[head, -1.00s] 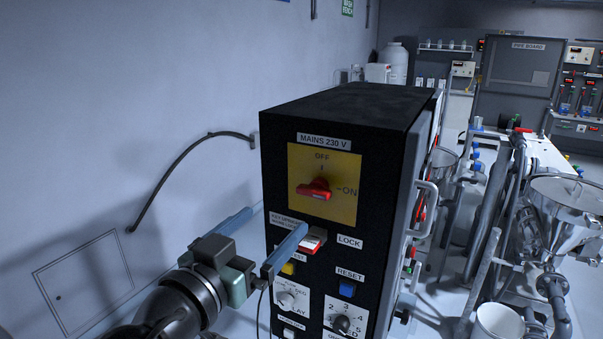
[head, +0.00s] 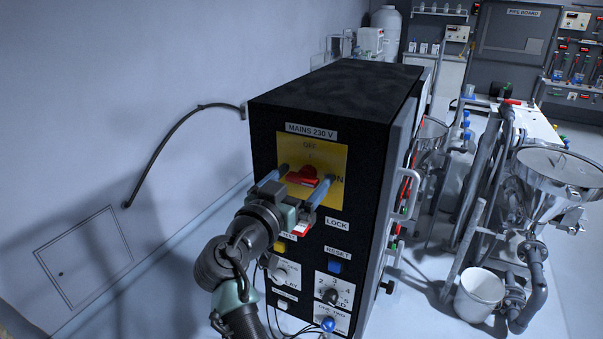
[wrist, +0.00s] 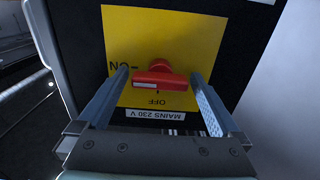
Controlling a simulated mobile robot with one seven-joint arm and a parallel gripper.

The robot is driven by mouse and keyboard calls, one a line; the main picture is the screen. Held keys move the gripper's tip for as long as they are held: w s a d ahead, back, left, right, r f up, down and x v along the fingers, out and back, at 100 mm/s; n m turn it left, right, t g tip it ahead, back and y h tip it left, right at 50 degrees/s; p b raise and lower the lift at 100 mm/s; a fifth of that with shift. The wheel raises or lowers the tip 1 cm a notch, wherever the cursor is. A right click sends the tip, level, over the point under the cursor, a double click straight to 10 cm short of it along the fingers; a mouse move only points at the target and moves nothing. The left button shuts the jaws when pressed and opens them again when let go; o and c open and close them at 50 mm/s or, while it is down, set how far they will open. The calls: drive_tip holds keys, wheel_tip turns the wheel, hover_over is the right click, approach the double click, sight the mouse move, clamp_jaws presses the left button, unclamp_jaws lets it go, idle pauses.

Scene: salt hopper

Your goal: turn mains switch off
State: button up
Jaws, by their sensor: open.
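The red mains switch handle (head: 302,177) sits on a yellow plate (head: 309,146) on the front of a black cabinet. It lies roughly sideways; in the wrist view, which is upside down, the handle (wrist: 160,78) has its white-marked end toward the ON label. OFF is printed on the plate above the handle in the head view. My gripper (head: 306,174) is open, its two fingers on either side of the handle, with gaps visible in the wrist view (wrist: 160,74). Whether either finger touches the plate cannot be told.
Just below my gripper are a red-and-white lock control (head: 300,231), a yellow button (head: 279,246) and a blue reset button (head: 334,267). Knobs sit lower on the cabinet (head: 370,150). A metal handle (head: 408,192) juts from its right side. A cable hangs on the left wall.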

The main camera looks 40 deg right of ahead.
drive_tip(key=c, duration=1.2)
drive_tip(key=shift+c, duration=0.2)
drive_tip(key=shift+n, duration=0.4)
drive_tip(key=n+b, duration=0.2)
drive_tip(key=n, duration=0.1)
drive_tip(key=shift+w, duration=0.1)
drive_tip(key=n, duration=0.5)
drive_tip(key=n+p, duration=0.1)
drive_tip(key=n, duration=0.3)
drive_tip(key=shift+n, duration=0.3)
drive_tip(key=shift+w+f+n+p, duration=0.1)
drive_tip(key=shift+n+p, duration=0.95)
drive_tip(key=shift+n, duration=1.25)
